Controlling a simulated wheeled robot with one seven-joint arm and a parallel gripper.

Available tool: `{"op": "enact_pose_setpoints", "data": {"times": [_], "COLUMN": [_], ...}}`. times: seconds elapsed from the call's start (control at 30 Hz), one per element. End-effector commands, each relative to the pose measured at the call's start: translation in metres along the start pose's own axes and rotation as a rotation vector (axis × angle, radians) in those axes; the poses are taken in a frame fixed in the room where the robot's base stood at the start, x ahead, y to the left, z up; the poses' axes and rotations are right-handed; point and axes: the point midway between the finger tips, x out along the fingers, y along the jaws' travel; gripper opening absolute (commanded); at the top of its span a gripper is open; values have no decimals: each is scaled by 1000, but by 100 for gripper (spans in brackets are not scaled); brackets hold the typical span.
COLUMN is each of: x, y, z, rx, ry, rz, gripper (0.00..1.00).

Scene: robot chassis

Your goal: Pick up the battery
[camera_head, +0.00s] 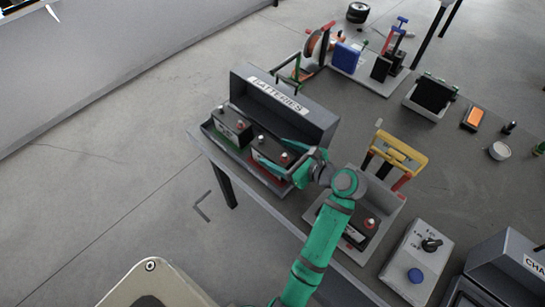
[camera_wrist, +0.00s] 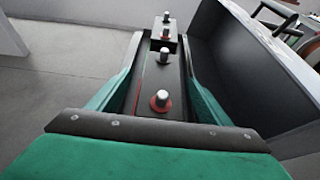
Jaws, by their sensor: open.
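A black battery (camera_head: 268,149) with a red base stands in the right part of the box labelled BATTERIES (camera_head: 320,125). My gripper (camera_head: 283,156) is over it, with the green jaws apart. In the wrist view, the battery (camera_wrist: 159,78) with its two round terminals lies between the open jaws (camera_wrist: 160,75). I cannot tell whether either jaw touches it. A second black battery (camera_head: 232,126) stands in the left part of the box, over a green base; it also shows farther off in the wrist view (camera_wrist: 164,42).
A third battery (camera_head: 352,236) sits in a grey tray (camera_head: 389,207) with a yellow-handled frame (camera_head: 401,150), right of my gripper. A grey control box (camera_head: 415,262) with a blue button stands nearer the front. The box lid (camera_head: 285,107) rises behind the batteries.

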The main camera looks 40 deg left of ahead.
Motion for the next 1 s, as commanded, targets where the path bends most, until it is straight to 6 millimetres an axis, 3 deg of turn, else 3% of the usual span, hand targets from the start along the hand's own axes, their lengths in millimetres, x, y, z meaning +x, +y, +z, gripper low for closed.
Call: {"op": "enact_pose_setpoints", "data": {"times": [0.2,0.53,0.83,1.0], "x": [28,34,34,33], "y": [-1,-2,-2,-2], "z": [-1,-1,0,4], "rx": [0,-1,-1,-6], "ry": [0,0,-1,-7], "rz": [2,0,1,0], "gripper": [73,70,0,0]}}
